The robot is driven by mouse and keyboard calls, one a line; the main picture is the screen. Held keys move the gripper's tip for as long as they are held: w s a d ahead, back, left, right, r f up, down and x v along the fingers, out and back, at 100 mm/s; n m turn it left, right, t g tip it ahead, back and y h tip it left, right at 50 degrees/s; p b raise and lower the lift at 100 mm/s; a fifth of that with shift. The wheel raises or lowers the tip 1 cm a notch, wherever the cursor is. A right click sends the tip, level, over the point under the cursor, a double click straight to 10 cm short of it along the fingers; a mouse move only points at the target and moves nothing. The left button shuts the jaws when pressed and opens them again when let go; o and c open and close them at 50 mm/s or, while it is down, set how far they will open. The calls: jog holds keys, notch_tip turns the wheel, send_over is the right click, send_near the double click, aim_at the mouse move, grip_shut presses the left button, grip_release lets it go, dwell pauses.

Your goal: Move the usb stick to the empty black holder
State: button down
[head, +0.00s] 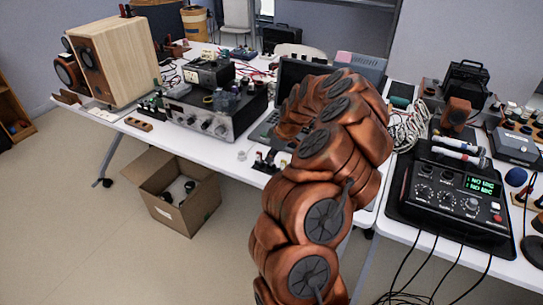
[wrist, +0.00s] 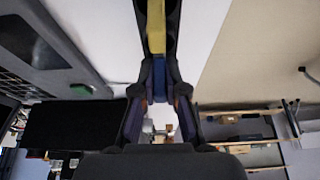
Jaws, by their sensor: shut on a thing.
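My gripper (wrist: 158,72) shows in the wrist view, its dark fingers closed around a narrow blue and yellow piece (wrist: 157,35). This held piece may be the usb stick, but its full shape is partly covered by the fingers. In the head view my brown arm reaches over the white table and hides the gripper and the spot beneath it. I cannot make out the empty black holder for certain in either view.
A black mixer with a green display (head: 451,195) stands on the right table. A silver amplifier (head: 212,118) and a wooden speaker (head: 118,60) stand on the left table (head: 105,122). An open cardboard box (head: 180,190) is on the floor. Small items lie near the table's front edge.

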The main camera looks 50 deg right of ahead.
jog(key=shift+f+b, duration=0.65)
jog(key=shift+f, duration=0.35)
dwell(0.6)
jog(key=c, duration=0.7)
grip_release()
jog(key=shift+r, duration=0.1)
jog(key=shift+r, duration=2.45)
